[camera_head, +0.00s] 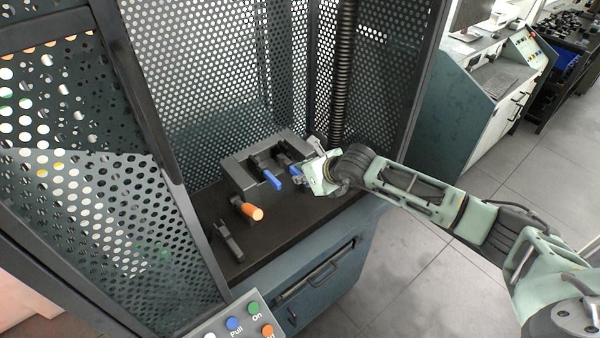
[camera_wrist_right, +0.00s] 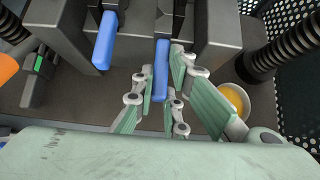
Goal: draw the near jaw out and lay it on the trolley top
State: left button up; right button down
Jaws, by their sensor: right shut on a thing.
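A grey grip block (camera_head: 250,176) stands on the dark bed of the frame, with two blue-handled jaws in its slots. The left blue handle (camera_head: 272,180) is free; it also shows in the wrist view (camera_wrist_right: 106,42). The right blue handle (camera_wrist_right: 162,62), on the jaw nearer my right arm, lies between my right gripper's fingers (camera_wrist_right: 165,98). In the head view my right gripper (camera_head: 308,178) comes from the right and is shut on that handle, partly hiding it. The jaw's inner end still sits in the block. My left gripper is out of view. I cannot identify the trolley top.
An orange-ended handle (camera_head: 252,211) and a dark tool (camera_head: 229,242) are on the bed at the left. A cup with yellow contents (camera_wrist_right: 234,98) is right of my fingers. Perforated guards (camera_head: 205,85) enclose the back and sides. A button panel (camera_head: 240,322) is in front.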

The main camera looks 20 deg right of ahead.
jog(key=shift+s+d+r, duration=0.1)
jog(key=shift+s+d, duration=0.25)
jog(key=shift+s, duration=0.55)
jog(key=shift+s+d, duration=0.3)
jog(key=shift+s, duration=0.65)
jog(key=shift+s+d+r, duration=0.1)
jog(key=shift+s+d, duration=0.25)
jog(key=shift+s, duration=0.55)
jog(key=shift+w+r+p+v, duration=0.1)
jog(key=shift+p+v, duration=0.2)
jog(key=shift+v, duration=0.6)
jog(key=shift+w+r+p+v, duration=0.15)
jog(key=shift+p+v, duration=0.15)
jog(key=shift+v, duration=0.6)
jog(key=shift+a, duration=0.15)
jog(key=s+a+r+m+h+b, duration=0.1)
jog(key=s+a+r+m+b, duration=0.1)
jog(key=r+b, duration=0.3)
jog(key=s+a+r+m+h+b, duration=0.2)
jog(key=s+a+r+b, duration=0.1)
jog(key=r, duration=0.6)
jog(key=s+b, duration=0.1)
jog(key=b, duration=0.1)
jog(key=shift+r+t+b, duration=0.3)
jog(key=shift+r, duration=0.1)
jog(key=shift+a+f, duration=0.1)
